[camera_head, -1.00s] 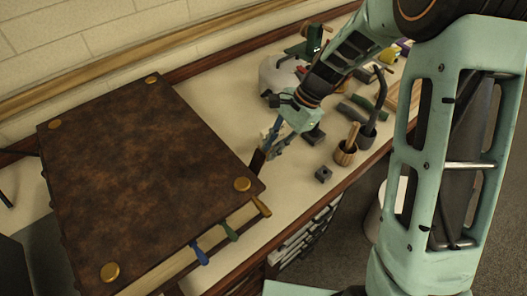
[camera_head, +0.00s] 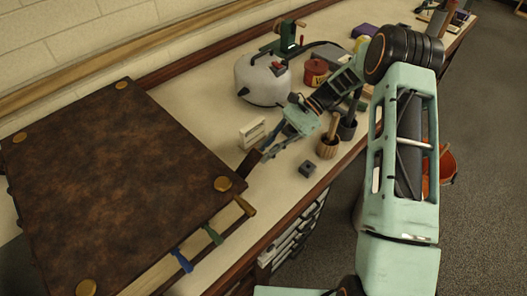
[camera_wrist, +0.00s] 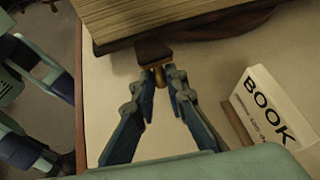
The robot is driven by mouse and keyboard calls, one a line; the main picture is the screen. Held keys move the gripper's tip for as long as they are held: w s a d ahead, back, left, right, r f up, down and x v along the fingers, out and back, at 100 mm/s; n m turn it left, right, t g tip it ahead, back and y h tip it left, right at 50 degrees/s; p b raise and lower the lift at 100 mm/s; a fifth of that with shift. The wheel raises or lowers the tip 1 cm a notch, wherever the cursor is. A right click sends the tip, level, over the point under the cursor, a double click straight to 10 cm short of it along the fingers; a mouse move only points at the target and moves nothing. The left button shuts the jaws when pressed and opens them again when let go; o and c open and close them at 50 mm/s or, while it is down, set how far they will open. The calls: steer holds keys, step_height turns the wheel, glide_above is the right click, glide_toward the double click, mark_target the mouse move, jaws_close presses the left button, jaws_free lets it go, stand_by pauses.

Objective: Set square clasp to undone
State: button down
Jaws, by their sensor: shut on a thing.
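A large brown leather-bound book (camera_head: 120,165) with brass corner studs lies at the left of the bench. A dark brown strap (camera_head: 249,163) sticks out from its right edge. In the wrist view the strap (camera_wrist: 153,52) ends in a small brass-coloured clasp (camera_wrist: 159,75). My gripper (camera_wrist: 160,88) is shut on this clasp, with a blue finger at each side. In the head view my gripper (camera_head: 266,155) is at the strap's end, and the clasp is mostly hidden. I cannot make out whether the clasp is square.
A grey kettle (camera_head: 262,82), a wooden cup (camera_head: 328,148) and a dark cube (camera_head: 307,168) stand to the right.

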steer(key=shift+f, duration=0.1)
stand_by(0.3)
steer(key=c, duration=1.9)
jaws_free()
steer(key=shift+c, duration=0.2)
steer(key=v, duration=1.2)
